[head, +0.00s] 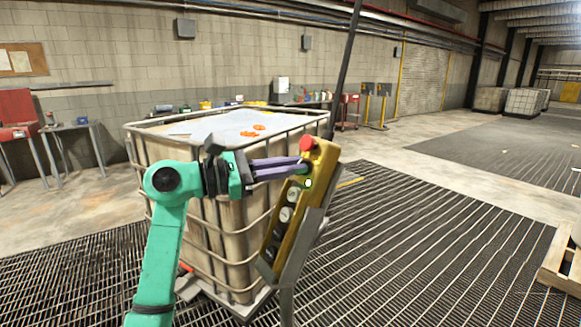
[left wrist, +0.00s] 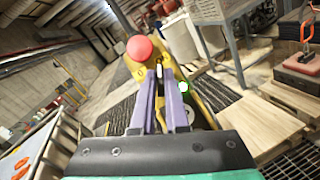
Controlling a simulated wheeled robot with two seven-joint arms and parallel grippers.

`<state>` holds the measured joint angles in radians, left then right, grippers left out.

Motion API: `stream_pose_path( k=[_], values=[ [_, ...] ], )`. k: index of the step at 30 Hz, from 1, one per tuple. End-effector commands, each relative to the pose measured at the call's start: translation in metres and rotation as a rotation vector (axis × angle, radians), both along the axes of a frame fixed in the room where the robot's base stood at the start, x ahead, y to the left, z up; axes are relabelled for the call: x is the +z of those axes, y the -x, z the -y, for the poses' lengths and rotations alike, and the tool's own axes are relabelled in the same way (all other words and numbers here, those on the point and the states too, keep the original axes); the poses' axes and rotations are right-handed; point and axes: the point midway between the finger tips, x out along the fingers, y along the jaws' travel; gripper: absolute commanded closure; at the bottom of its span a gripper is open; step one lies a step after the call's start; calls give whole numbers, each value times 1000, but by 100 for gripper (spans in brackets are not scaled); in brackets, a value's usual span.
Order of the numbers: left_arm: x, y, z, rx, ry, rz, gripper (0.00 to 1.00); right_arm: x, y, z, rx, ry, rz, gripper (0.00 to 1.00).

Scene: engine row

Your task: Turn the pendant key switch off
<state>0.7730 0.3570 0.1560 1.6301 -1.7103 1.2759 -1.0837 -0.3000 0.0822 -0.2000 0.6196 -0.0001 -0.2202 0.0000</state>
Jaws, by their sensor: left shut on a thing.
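The yellow pendant (head: 321,165) hangs tilted from a dark pole in the head view. My right gripper is out of view.
A caged tank (head: 215,225) stands close behind my left arm. A wooden pallet (head: 562,262) lies at the right edge. A bench (head: 65,127) and a red cabinet (head: 17,110) stand at the far left. The grating floor to the right is largely clear.

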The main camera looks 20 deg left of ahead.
Motion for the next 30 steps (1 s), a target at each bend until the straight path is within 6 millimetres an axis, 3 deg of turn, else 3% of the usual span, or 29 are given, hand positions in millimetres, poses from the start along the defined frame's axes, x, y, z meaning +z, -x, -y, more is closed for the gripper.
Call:
stream_pose_path(
  k=[14, 30],
  values=[
    [-3, 1, 1, 138, 218, -187, 100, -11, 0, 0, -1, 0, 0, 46],
    [2, 3, 4, 342, 556, -469, 100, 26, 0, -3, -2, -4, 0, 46]
  ],
)
